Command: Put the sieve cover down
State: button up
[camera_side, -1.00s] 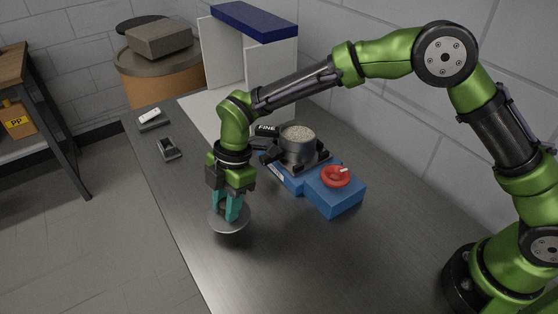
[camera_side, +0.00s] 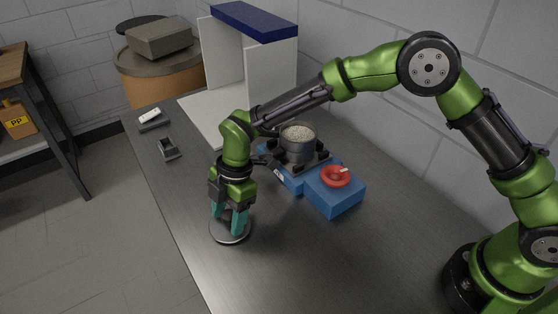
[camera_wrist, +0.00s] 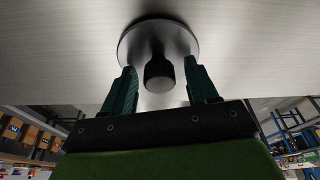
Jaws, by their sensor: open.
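The sieve cover (camera_side: 231,236) is a round grey metal disc lying on the bench top. In the wrist view the cover (camera_wrist: 185,42) shows its dark knob (camera_wrist: 159,74) standing up from its middle. My gripper (camera_side: 229,226) is directly above the cover, low over it. Its teal fingers are open, one on each side of the knob, with a visible gap to the knob on both sides in the wrist view (camera_wrist: 160,82). The sieve (camera_side: 297,146), a grey metal pot filled with pale pellets, sits uncovered on a blue shaker base (camera_side: 285,172).
A blue box (camera_side: 336,197) with a red round knob (camera_side: 336,176) adjoins the shaker. A small dark holder (camera_side: 168,149) and a white-topped item (camera_side: 150,117) lie at the far left. White panels (camera_side: 222,60) stand behind. The near bench (camera_side: 310,255) is clear.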

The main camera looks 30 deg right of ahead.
jog(key=shift+r, duration=0.1)
jog(key=s+d+r+m+t, duration=0.1)
jog(key=d+r+m, duration=0.3)
jog(key=r, duration=0.5)
jog(key=s+d+r+m+t, duration=0.1)
jog(key=d+r, duration=0.6)
jog(key=r, duration=0.3)
jog(key=s+d+r+m+t, duration=0.2)
jog(key=s+d+m+t, duration=0.1)
jog(key=s+d+m, duration=0.5)
jog(key=s+d+r+m+t+h, duration=0.1)
jog(key=s+d+m+t, duration=0.1)
jog(key=s+d+m, duration=0.6)
jog(key=d+m, duration=0.2)
jog(key=m, duration=0.1)
jog(key=shift+s+d+r+t, duration=0.25)
jog(key=shift+d+r+t, duration=0.1)
jog(key=shift+d+t, duration=0.05)
